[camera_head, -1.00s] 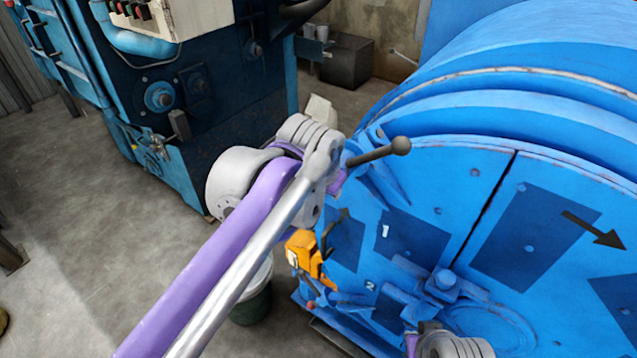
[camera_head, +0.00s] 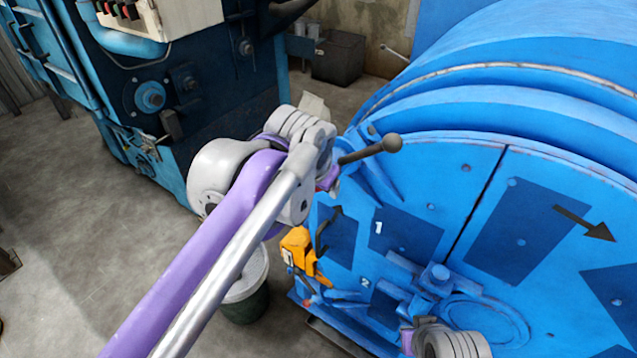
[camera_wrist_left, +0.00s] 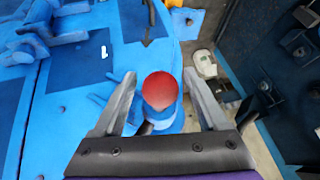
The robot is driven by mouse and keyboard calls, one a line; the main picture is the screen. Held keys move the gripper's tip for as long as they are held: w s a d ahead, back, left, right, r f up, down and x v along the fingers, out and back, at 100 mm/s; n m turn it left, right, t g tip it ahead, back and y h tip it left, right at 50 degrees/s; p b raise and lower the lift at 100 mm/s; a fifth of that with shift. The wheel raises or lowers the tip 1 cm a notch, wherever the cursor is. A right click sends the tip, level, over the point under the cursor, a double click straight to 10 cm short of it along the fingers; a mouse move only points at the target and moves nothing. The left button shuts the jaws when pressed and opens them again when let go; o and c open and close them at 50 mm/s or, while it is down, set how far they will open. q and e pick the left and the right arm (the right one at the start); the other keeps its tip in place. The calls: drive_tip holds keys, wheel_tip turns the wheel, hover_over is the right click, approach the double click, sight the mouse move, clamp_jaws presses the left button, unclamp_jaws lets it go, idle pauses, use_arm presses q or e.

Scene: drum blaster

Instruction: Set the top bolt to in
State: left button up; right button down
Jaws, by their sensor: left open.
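In the left wrist view, a round red ball knob (camera_wrist_left: 160,90) stands between the two fingers of my left gripper (camera_wrist_left: 161,88). The fingers are open, with a gap on each side of the ball. Its stem is mostly hidden behind it. In the head view, a dark lever with a ball end (camera_head: 370,150) sticks out to the right just beyond my left wrist. I cannot tell whether it is the same knob. The left fingertips are hidden there. Part of my right arm shows at the bottom edge, without visible fingers.
The big blue drum (camera_head: 470,220) with dark panels, a number 1 and black arrows fills the right. An orange box (camera_head: 298,250) sits at its lower left, near a bucket (camera_head: 246,295). A dark blue machine (camera_head: 180,100) stands at left. Open concrete floor (camera_head: 80,220) lies between.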

use_arm(q)
drive_tip(key=v, duration=0.9)
drive_tip(key=s+a+f+n, duration=0.2)
drive_tip(key=s+a+f, duration=0.3)
drive_tip(key=f, duration=0.4)
drive_tip(key=s+a+f+n, duration=0.2)
drive_tip(key=s+a+f, duration=0.2)
drive_tip(key=f, duration=0.6)
drive_tip(key=s+a+f+n+g+y, duration=0.1)
drive_tip(key=s+a+f+n, duration=0.1)
drive_tip(key=s+a+f, duration=0.3)
wheel_tip(320, 180, down, 5)
drive_tip(key=shift+s+a+r, duration=0.1)
drive_tip(key=shift+s+a, duration=0.25)
drive_tip(key=shift+a, duration=0.7)
